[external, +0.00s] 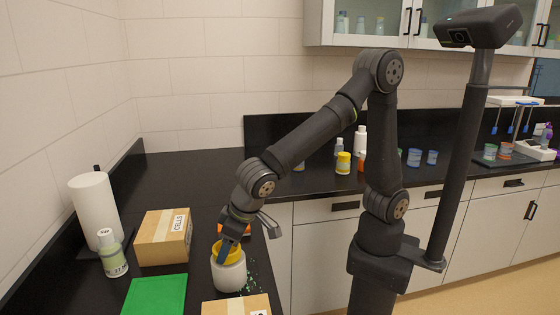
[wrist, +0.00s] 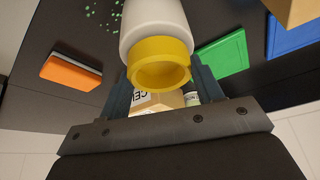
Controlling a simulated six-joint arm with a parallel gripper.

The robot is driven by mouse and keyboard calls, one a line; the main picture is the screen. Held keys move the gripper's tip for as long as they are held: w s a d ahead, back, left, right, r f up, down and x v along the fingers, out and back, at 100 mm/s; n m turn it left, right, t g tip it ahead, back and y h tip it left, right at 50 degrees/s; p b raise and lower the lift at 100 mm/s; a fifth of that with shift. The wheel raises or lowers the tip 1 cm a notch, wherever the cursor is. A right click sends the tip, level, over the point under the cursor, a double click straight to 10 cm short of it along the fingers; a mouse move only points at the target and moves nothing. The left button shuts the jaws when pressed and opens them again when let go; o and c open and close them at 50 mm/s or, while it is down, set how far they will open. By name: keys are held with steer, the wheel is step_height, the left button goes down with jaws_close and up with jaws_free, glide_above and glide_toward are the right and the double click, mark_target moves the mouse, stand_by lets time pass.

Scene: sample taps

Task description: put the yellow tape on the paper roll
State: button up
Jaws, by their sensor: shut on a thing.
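The yellow tape (external: 218,251) is a short ring at the top of a white jar (external: 229,275) on the black counter. My gripper (external: 229,249) points down and is shut on the yellow tape. In the wrist view the tape (wrist: 159,70) sits between the fingers of my gripper (wrist: 162,88), with the white jar (wrist: 152,14) directly beyond it. I cannot tell whether the tape touches the jar. The paper roll (external: 94,212) stands upright at the far left, white, with a dark post tip (external: 97,168) above it. The wrist view does not clearly show the roll.
A white-capped bottle (external: 113,257) stands in front of the paper roll. A CELLS box (external: 158,240) lies between the roll and my gripper. A green pad (external: 153,297) and another box (external: 232,306) are nearer. Green bits (external: 252,277) lie beside the jar. An orange block (wrist: 71,71) is close.

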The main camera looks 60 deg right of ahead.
steer(key=shift+f, duration=0.25)
steer(key=o, duration=1)
steer(key=shift+f, duration=0.15)
steer(key=v, duration=1.2)
steer(key=shift+s+d, duration=0.1)
